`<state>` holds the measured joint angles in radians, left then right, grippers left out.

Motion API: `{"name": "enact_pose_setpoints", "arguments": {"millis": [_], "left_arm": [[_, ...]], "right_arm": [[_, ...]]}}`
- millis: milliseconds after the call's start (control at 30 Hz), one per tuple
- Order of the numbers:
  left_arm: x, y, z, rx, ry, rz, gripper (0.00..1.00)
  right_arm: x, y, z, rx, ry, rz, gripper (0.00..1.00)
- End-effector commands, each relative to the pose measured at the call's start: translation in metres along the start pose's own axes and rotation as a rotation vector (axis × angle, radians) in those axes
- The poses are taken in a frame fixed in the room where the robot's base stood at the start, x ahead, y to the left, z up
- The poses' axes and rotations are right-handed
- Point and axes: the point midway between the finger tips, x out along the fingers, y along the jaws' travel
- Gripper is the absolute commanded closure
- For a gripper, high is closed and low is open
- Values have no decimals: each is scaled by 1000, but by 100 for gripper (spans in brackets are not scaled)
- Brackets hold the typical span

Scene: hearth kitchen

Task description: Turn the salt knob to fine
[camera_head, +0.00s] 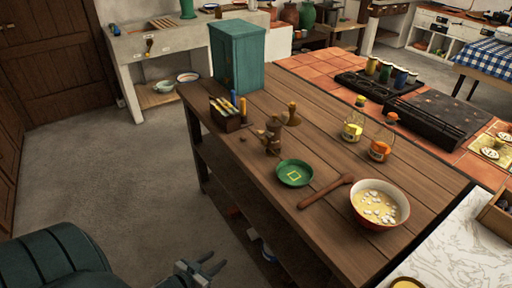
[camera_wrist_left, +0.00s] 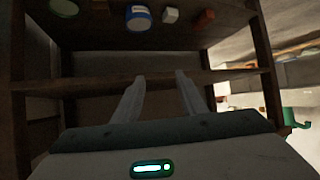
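A dark brown wooden grinder-like object (camera_head: 272,136) stands upright on the wooden table in the head view. A paler brown, flared object with a thin neck (camera_head: 292,115) stands just behind it to the right. I cannot tell which bears the salt knob, and no fine or coarse marking is readable. My left gripper (camera_head: 216,261) is low at the bottom of the head view, beside the table's near side and well away from both. In the left wrist view its two fingers (camera_wrist_left: 159,76) are apart with nothing between them. My right gripper is not in view.
The wrist view faces under-table shelving with a blue-and-white tin (camera_wrist_left: 138,18). Floor left of the table is clear.

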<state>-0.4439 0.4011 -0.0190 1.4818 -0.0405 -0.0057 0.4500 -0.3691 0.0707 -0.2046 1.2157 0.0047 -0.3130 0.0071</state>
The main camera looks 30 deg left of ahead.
Motion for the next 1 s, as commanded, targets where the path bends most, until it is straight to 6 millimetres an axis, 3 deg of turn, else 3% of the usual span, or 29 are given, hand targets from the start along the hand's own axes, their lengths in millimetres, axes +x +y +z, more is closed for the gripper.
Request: {"name": "enact_pose_setpoints", "arguments": {"millis": [33, 100, 200, 300, 433, 500, 633, 1000], "left_arm": [[-4, -30, -43, 4, 74, 3, 61], [-14, -56, -102, -6, 171, 24, 61], [-32, -77, -185, -15, 295, 84, 61], [-53, -79, -256, -17, 392, 165, 61], [-77, -67, -321, -14, 469, 267, 61], [-87, -60, -342, -14, 493, 309, 61], [-97, -52, -362, -13, 512, 351, 61], [-98, -51, -366, -15, 515, 358, 61]], "right_arm": [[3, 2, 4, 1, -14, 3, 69], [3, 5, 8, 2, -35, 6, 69], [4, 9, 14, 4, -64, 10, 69], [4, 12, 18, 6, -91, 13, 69], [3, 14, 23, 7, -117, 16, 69], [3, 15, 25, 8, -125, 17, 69], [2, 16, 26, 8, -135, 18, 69], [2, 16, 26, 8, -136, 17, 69]]}}
